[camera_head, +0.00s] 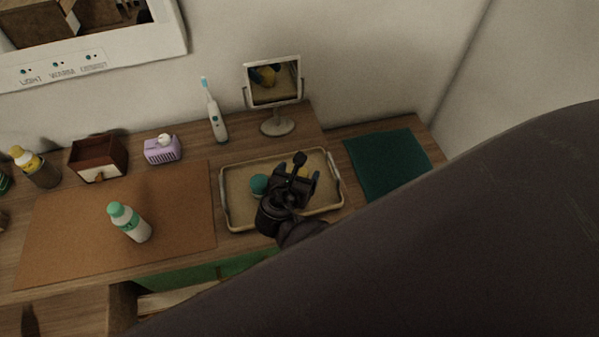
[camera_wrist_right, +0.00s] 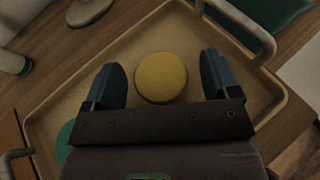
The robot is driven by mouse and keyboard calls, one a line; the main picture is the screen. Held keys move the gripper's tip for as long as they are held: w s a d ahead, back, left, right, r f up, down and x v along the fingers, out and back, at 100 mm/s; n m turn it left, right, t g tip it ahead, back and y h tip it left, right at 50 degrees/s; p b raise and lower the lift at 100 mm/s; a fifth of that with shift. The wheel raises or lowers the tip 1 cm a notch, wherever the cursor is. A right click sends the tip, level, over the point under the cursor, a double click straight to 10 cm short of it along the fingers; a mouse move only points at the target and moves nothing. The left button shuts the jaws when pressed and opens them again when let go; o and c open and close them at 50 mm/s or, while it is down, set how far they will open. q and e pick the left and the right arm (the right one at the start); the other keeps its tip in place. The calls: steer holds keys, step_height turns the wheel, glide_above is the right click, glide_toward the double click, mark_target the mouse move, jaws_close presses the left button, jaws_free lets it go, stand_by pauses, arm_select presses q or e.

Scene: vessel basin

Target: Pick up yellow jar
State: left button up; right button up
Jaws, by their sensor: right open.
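The yellow jar (camera_wrist_right: 161,77) stands in the tray (camera_wrist_right: 95,60), seen from above as a round yellow lid in the right wrist view. My right gripper (camera_wrist_right: 162,80) is open, with one finger on each side of the jar and a gap on both sides. In the head view my right gripper (camera_head: 300,178) is over the tray (camera_head: 236,223) and hides most of the jar; a bit of yellow (camera_head: 304,171) shows between its fingers. I cannot tell how far the fingertips are above the tray floor. My left gripper is not in view.
A teal jar (camera_head: 258,184) sits in the tray left of my right gripper. A mirror (camera_head: 274,85) and an electric toothbrush (camera_head: 215,115) stand behind the tray. A green-capped bottle (camera_head: 130,222) stands on the brown mat (camera_head: 180,200). The teal mat (camera_head: 388,165) at right is clear.

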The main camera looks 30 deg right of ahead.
steer(key=shift+s+a, duration=0.1)
steer(key=shift+c, duration=0.6)
steer(key=c, duration=0.9)
steer(key=shift+r, duration=0.1)
